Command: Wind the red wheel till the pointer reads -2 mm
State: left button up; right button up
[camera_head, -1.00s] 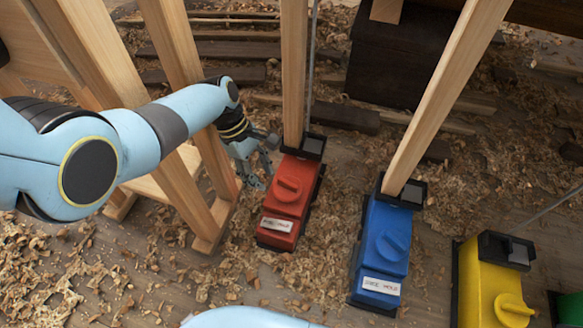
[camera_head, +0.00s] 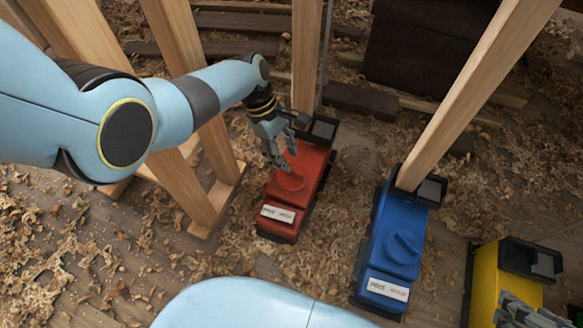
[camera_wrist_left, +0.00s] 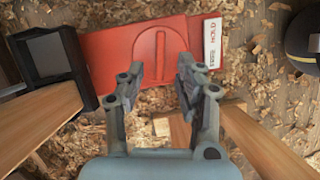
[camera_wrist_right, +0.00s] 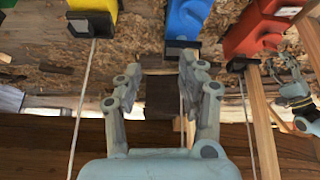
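The red box (camera_head: 295,185) lies on the floor, with a round red wheel (camera_head: 291,179) with a raised grip bar on its top. A white label (camera_head: 278,213) is at its near end and a black-framed grey panel (camera_head: 323,129) at its far end. My left gripper (camera_head: 284,152) is above the box beside the wheel. In the left wrist view its fingers (camera_wrist_left: 160,76) are apart and empty, with the wheel's bar (camera_wrist_left: 160,56) beyond them. I cannot make out a pointer reading. My right gripper (camera_head: 522,312) is by the yellow box; the right wrist view shows it open and empty (camera_wrist_right: 158,72).
A blue box (camera_head: 390,240) and a yellow box (camera_head: 495,285) stand to the right. Wooden posts (camera_head: 306,55) rise at the far ends of the red and blue boxes. A wooden frame (camera_head: 185,160) stands left of the red box. Shavings cover the floor.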

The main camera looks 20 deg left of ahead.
aim_at(293, 175)
pick_arm(q)
jog(key=b+x, duration=0.1)
jog(key=x, duration=0.2)
jog(key=shift+d+f+b, duration=0.25)
jog(key=shift+f+b, duration=0.4)
jog(key=shift+b, duration=0.05)
pick_arm(e)
jog(key=shift+a+f+t, duration=0.1)
jog(key=shift+f+t, duration=1.6)
jog(key=shift+f, duration=0.15)
pick_arm(q)
jog(key=shift+c, duration=0.3)
grip_shut()
